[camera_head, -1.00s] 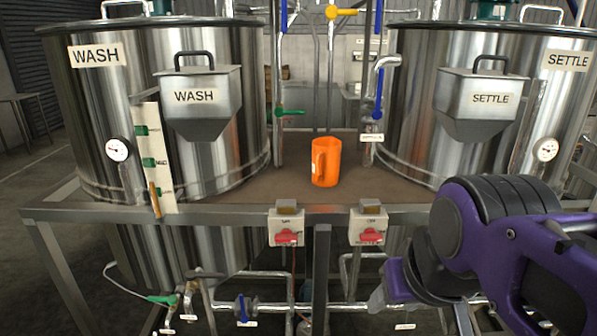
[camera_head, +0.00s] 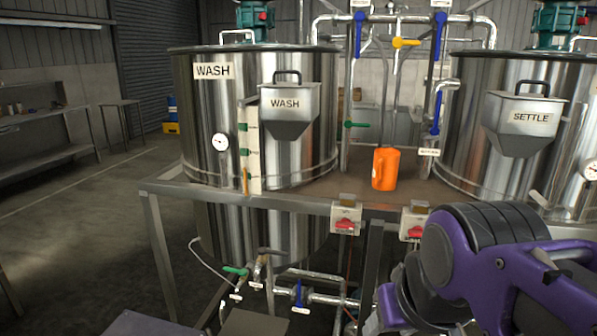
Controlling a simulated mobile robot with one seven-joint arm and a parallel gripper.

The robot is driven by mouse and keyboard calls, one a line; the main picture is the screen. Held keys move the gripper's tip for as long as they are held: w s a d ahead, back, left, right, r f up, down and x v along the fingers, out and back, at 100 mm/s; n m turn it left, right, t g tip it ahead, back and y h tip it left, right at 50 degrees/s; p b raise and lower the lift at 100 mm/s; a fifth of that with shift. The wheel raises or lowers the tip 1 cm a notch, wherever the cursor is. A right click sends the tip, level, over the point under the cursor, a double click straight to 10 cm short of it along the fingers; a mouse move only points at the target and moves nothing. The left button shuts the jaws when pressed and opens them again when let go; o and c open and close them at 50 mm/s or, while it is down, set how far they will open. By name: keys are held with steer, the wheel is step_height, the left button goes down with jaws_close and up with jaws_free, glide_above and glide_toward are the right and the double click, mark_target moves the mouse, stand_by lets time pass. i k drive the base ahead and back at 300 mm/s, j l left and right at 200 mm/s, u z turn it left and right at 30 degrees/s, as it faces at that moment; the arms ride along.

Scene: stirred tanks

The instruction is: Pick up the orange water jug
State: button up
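The orange water jug (camera_head: 386,169) stands upright on the brown deck (camera_head: 330,186) between the WASH tank (camera_head: 200,120) and the SETTLE tank (camera_head: 470,120). Its handle is on the left side of its front. My purple and black arm fills the lower right of the view, in front of and below the jug and well apart from it. My gripper (camera_head: 388,312) shows only in part at the bottom, below the deck's front edge. Its fingers are too hidden to tell whether they are open or shut.
Two switch boxes with red handles (camera_head: 345,225) hang on the deck's front rail. Vertical pipes with blue and green valve handles (camera_head: 356,125) stand beside the jug. Valves and pipes run below the deck (camera_head: 300,294). Open floor (camera_head: 80,220) lies at the left, with a workbench (camera_head: 40,115) beyond.

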mark_target(386, 159)
steer(key=i+l+u, duration=0.1)
steer(key=u, duration=1)
steer(key=i+l, duration=0.1)
steer(key=l, duration=0.35)
steer(key=i+l, duration=0.1)
steer(key=l, duration=0.3)
